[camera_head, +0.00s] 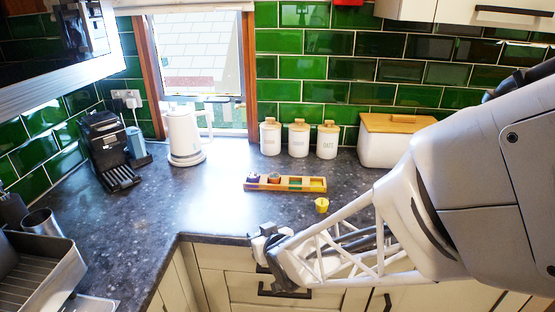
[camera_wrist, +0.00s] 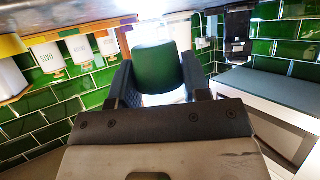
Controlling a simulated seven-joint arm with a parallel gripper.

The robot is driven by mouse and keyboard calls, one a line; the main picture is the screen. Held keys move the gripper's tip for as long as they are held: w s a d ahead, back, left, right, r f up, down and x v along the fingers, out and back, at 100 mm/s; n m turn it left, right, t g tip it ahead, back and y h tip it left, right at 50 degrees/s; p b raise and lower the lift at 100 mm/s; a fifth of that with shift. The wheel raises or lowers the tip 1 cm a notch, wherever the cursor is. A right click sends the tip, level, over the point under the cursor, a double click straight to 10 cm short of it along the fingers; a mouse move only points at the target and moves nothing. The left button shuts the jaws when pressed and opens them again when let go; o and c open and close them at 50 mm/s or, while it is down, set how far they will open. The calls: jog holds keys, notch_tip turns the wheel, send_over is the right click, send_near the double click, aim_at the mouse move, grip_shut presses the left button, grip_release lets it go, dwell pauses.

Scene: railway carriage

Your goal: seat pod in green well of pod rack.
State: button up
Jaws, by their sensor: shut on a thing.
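The pod rack (camera_head: 284,188) is a long wooden block on the counter, with several coloured wells in a row. Two left wells hold pods, one dark purple (camera_head: 252,178) and one brownish orange (camera_head: 274,178). The green well (camera_head: 295,183) and the yellow well at its right look empty. My gripper (camera_head: 266,242) is at the counter's front edge, nearer the camera than the rack and apart from it. In the wrist view my gripper is shut on a green pod (camera_wrist: 160,68), held between both fingers. The pod is hard to make out in the head view.
A yellow pod (camera_head: 321,205) stands loose at the rack's front right. Behind are white canisters (camera_head: 298,140) and a bread bin (camera_head: 385,145). A kettle (camera_head: 184,136) and coffee machine (camera_head: 107,150) stand left. The counter between gripper and rack is clear.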

jog(key=shift+w, duration=0.1)
send_over(245, 220)
jog(key=s, duration=0.2)
jog(key=shift+w+d+f, duration=0.2)
jog(key=shift+d+f, duration=0.25)
jog(key=shift+f, duration=0.25)
jog(key=shift+w+a, duration=0.1)
jog(key=shift+w+a, duration=0.25)
jog(key=shift+w, duration=0.25)
jog(key=shift+w+f, duration=0.15)
jog(key=shift+f, duration=1.5)
jog(key=shift+f, duration=0.15)
jog(key=o, duration=0.9)
